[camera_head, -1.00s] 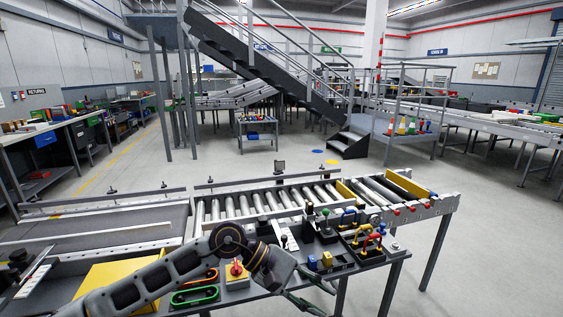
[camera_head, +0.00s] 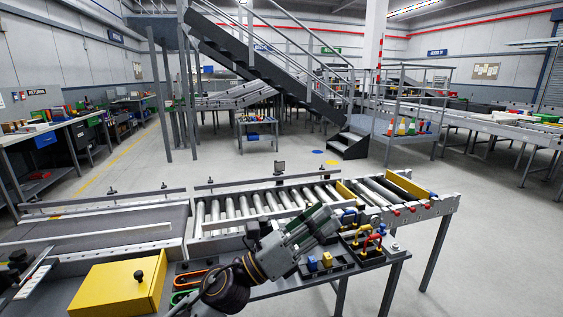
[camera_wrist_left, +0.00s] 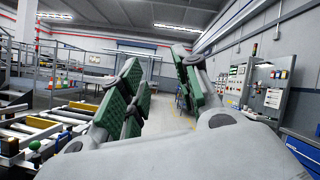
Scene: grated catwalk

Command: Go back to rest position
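My left gripper (camera_head: 322,222) is raised above the front bench, its arm coming in from the lower left and its hand pointing up and right. In the left wrist view its two green-padded fingers (camera_wrist_left: 160,80) stand well apart with nothing between them. It hides part of the bench top and the roller conveyor behind it. My right gripper is in neither view now.
A yellow box with a black knob (camera_head: 118,285) stands left on the bench. A roller conveyor (camera_head: 260,205) runs behind. The floor (camera_head: 490,250) at right is clear.

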